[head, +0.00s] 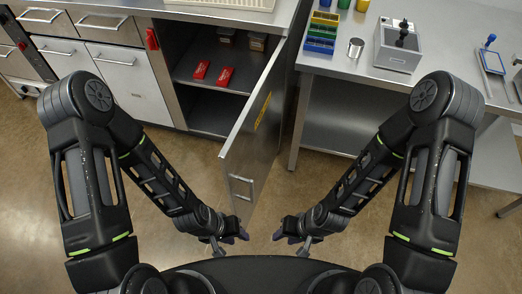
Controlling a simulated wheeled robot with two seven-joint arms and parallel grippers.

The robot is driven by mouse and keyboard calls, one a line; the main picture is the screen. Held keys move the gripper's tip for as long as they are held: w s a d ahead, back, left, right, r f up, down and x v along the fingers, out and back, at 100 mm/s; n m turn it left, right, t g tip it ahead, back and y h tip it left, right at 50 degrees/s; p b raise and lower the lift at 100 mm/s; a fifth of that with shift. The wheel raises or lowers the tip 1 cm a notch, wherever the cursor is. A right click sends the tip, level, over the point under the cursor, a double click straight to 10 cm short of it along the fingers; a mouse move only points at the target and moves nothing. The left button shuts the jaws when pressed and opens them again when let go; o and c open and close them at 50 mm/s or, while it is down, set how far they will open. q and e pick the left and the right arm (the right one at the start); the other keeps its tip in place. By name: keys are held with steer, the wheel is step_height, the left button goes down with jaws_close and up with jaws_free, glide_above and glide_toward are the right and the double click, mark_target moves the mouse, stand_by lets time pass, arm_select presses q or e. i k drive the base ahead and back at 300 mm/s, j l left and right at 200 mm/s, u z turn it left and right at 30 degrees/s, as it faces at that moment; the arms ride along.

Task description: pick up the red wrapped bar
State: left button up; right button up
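Two red wrapped bars lie side by side on the upper shelf inside the open cabinet: a left bar (201,70) and a right bar (225,77). My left gripper (232,240) is low in the head view, below the cabinet and close to the open door's lower end. My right gripper (284,238) is just right of the door, pointing inward. Both grippers are well away from the bars. The fingers are small and dark, so I cannot tell whether they are open or shut.
The cabinet door (250,140) stands open towards me, right of the bars. Jars (257,42) sit at the back of the shelf. Closed drawers are left.

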mark_target(201, 69)
steer(key=u, duration=2.7)
steer(key=i+z, duration=0.25)
steer(key=i, duration=0.55)
steer(key=i+l+z, duration=0.2)
steer(key=i+z, duration=1)
steer(key=i+j+z, duration=0.25)
steer(key=i+z, duration=0.15)
steer(key=i+j+z, duration=0.2)
steer(key=i, duration=0.2)
steer(key=l+z, duration=0.1)
steer(key=z, duration=2.9)
